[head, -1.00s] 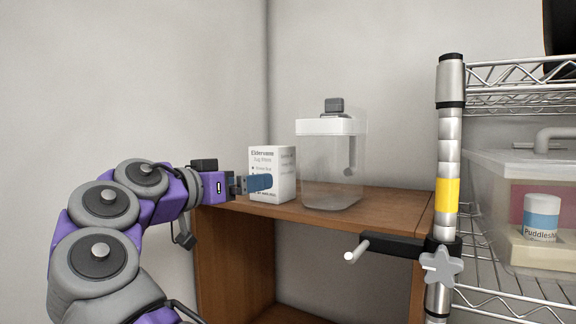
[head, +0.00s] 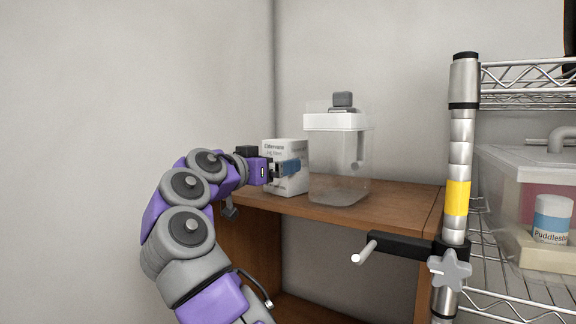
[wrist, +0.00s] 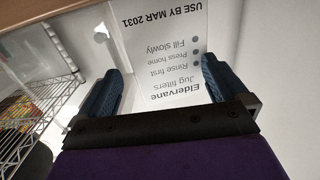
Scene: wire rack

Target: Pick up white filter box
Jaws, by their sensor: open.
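The white filter box (head: 285,152) stands upright on the wooden shelf (head: 400,204), left of the clear jug. Its printed face, with the words "Eldervane Jug filters", fills the middle of the wrist view (wrist: 165,55). My gripper (head: 287,168) is at the box in the head view. In the wrist view its two blue fingers (wrist: 160,85) are apart, one at each side of the box. I cannot tell whether either finger touches it. Part of the box front is hidden by the gripper in the head view.
A clear jug (head: 340,165) with a white lid stands close to the right of the box. A wire rack (head: 520,280) with a pole and a lidded clear bin (head: 510,195) is at the right. A grey wall is behind.

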